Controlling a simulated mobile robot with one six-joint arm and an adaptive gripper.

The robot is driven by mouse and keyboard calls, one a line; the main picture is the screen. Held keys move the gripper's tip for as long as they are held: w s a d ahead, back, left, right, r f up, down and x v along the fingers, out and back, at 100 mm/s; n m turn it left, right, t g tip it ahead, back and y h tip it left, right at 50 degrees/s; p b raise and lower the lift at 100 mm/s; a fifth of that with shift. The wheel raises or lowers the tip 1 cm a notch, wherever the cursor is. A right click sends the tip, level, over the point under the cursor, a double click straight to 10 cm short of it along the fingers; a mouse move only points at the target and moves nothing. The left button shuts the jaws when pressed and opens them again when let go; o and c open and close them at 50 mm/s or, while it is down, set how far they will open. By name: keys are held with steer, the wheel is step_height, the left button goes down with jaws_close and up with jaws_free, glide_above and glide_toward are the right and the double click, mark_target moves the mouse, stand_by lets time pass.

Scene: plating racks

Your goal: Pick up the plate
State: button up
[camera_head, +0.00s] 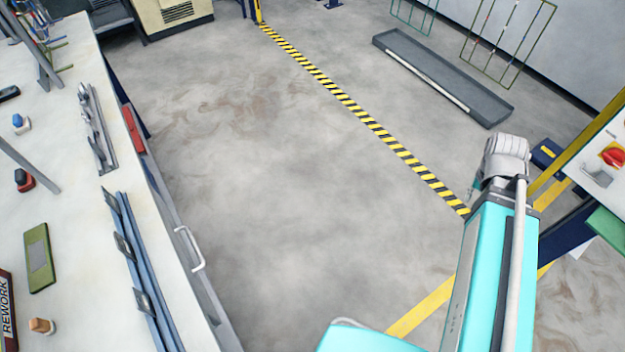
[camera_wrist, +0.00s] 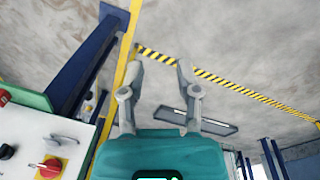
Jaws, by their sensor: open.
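A flat olive-green plate (camera_head: 38,258) with a grey rectangle in its middle lies on the white bench at the left of the head view. I cannot tell for certain that it is the plate meant. My gripper (camera_wrist: 159,76) is open and empty in the wrist view, its two fingers spread over bare floor. In the head view my arm is at the right, far across the floor from the bench, and the fingers cannot be made out there. The wrist view does not show the green plate.
The white bench (camera_head: 85,225) carries blue rails (camera_head: 140,275), a clamp strip (camera_head: 97,130) and a REWORK sign (camera_head: 7,305). A panel with a red knob (camera_head: 612,156) stands close right of my arm. A grey tray (camera_head: 440,75) lies on the floor. The middle floor is clear.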

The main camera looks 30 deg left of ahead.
steer(key=shift+s+d+n+y, duration=0.3)
steer(key=shift+s+d+y, duration=0.4)
steer(key=shift+s, duration=0.25)
steer(key=shift+o, duration=1)
